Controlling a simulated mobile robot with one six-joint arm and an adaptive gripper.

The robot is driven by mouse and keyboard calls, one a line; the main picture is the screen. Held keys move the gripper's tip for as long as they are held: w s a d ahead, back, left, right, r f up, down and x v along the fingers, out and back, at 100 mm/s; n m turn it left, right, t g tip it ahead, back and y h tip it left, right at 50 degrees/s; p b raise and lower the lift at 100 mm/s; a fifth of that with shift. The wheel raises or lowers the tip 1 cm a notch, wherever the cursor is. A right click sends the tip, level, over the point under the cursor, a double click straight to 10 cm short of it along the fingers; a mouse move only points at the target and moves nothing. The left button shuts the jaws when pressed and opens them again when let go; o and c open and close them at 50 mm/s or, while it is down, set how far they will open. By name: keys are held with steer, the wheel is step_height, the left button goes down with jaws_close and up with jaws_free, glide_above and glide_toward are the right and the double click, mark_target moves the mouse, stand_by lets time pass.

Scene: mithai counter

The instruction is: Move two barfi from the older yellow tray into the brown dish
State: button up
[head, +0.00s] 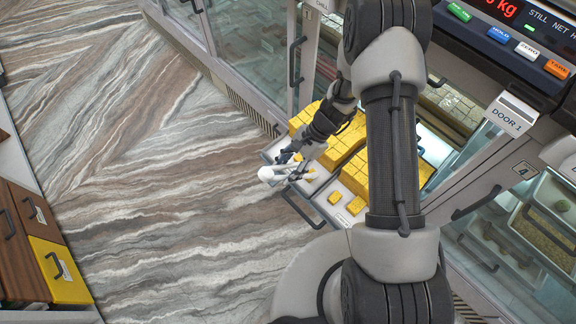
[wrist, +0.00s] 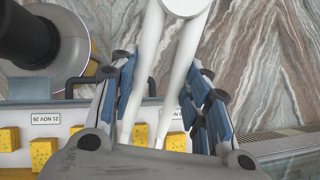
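My gripper (head: 296,170) is over the front edge of the open case. In the wrist view my gripper (wrist: 162,100) has its blue pads along both legs of white tongs (wrist: 151,60), which appear held between them. The tongs' rounded white end (head: 270,174) sticks out to the left in the head view. Yellow barfi (head: 355,172) lie in blocks on pale trays, with loose pieces (head: 335,198) near the front. In the wrist view a barfi (wrist: 140,134) shows between the tongs' legs; contact is unclear. Date cards (wrist: 46,118) are upside down. I cannot make out the brown dish.
Glass counter cases (head: 245,45) stand behind, and another case with trays (head: 545,215) is at right. A scale (head: 525,35) sits at the top right. Brown and yellow drawers (head: 65,270) stand at left. The marbled floor (head: 150,180) between is clear.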

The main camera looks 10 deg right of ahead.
step_height(320, 180, down, 4)
steer(key=shift+r+b, duration=0.1)
steer(key=shift+b, duration=1.15)
steer(key=shift+c, duration=0.2)
steer(key=c, duration=0.8)
steer(key=shift+r, duration=0.15)
jaws_close()
step_height(320, 180, up, 12)
steer(key=p, duration=0.8)
steer(key=shift+p, duration=0.35)
